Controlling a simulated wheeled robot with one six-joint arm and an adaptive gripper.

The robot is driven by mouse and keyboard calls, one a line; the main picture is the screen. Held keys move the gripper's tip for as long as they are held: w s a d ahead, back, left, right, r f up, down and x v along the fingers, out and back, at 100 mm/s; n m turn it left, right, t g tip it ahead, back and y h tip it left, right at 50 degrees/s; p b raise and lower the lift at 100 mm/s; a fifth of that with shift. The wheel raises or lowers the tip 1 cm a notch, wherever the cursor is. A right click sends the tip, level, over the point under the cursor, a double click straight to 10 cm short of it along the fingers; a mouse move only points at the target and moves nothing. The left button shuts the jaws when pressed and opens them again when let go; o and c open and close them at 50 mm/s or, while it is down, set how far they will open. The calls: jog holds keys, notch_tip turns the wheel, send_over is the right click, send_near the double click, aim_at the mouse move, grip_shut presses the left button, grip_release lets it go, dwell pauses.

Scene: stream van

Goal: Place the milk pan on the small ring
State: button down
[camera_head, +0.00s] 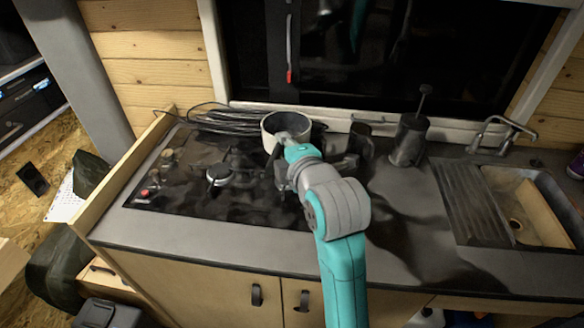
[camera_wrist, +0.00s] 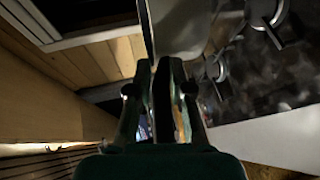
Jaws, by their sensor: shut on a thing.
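The milk pan (camera_head: 286,124), pale outside and dark inside, is upright at the back of the black hob (camera_head: 180,200). My gripper (camera_head: 289,143) is at the pan's near side and shut on it; the handle is mostly hidden. I cannot tell whether the pan touches anything below. A burner ring (camera_head: 218,175) with a pan support shows left of my arm, and two rings show in the wrist view (camera_wrist: 266,12) (camera_wrist: 215,69). My arm hides part of the hob; I cannot tell which ring is smallest.
Dark cables (camera_head: 225,119) lie behind the hob. A dark mug (camera_head: 360,132) and a dark French press (camera_head: 408,140) stand to the right. The sink (camera_head: 535,205) is far right. A wooden edge board (camera_head: 120,175) bounds the left. The middle counter is clear.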

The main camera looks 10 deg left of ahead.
jog(key=shift+f, duration=4.95)
jog(key=shift+f, duration=0.1)
jog(key=c, duration=1.1)
grip_release()
jog(key=shift+o, duration=0.2)
jog(key=v, duration=1.2)
jog(key=shift+s+f, duration=0.1)
jog(key=shift+s, duration=0.1)
